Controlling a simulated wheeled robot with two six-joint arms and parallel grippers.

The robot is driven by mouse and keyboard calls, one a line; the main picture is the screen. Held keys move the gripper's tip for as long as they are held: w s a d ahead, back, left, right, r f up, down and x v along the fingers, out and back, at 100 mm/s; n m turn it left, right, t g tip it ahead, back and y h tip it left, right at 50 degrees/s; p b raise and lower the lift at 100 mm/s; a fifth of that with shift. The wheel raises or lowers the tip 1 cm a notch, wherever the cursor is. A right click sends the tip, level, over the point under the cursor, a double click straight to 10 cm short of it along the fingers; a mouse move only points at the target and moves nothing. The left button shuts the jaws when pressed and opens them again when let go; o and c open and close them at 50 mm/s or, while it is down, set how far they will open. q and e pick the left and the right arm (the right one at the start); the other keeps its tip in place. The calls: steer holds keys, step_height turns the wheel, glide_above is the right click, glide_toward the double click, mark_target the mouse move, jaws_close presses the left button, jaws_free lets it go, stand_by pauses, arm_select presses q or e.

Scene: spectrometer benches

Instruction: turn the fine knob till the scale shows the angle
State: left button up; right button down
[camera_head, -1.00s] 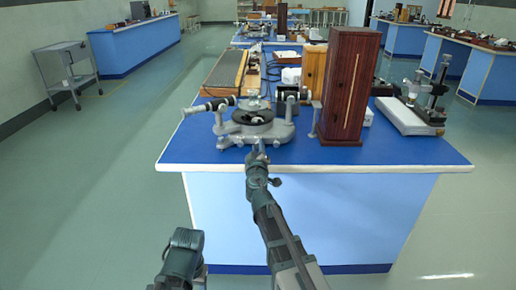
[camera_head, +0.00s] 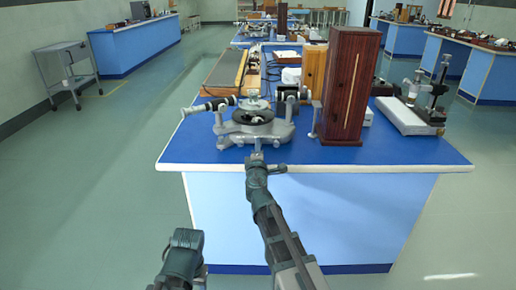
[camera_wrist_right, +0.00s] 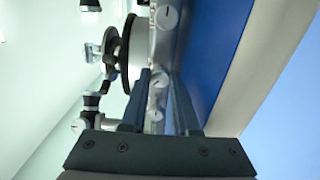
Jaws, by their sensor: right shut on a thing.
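The spectrometer (camera_head: 278,128) stands near the front edge of the blue bench, with a dark round table in its middle and a telescope tube reaching left. My right gripper (camera_head: 257,147) is at its front, low against the base. In the right wrist view, its two fingers (camera_wrist_right: 160,105) are on either side of a small grey fine knob (camera_wrist_right: 155,116) and shut on it. A similar marked disc (camera_wrist_right: 166,16) shows farther along the base. The scale reading is too small to make out.
A tall dark wooden box (camera_head: 346,90) stands right of the spectrometer, with a small stand (camera_head: 315,118) between them. A microscope-like instrument (camera_head: 420,105) is farther right. The blue bench top (camera_head: 390,150) is clear at the front right.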

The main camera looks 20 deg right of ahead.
steer(key=shift+n, duration=0.7)
steer(key=c, duration=0.7)
jaws_free()
steer(key=shift+o, duration=0.2)
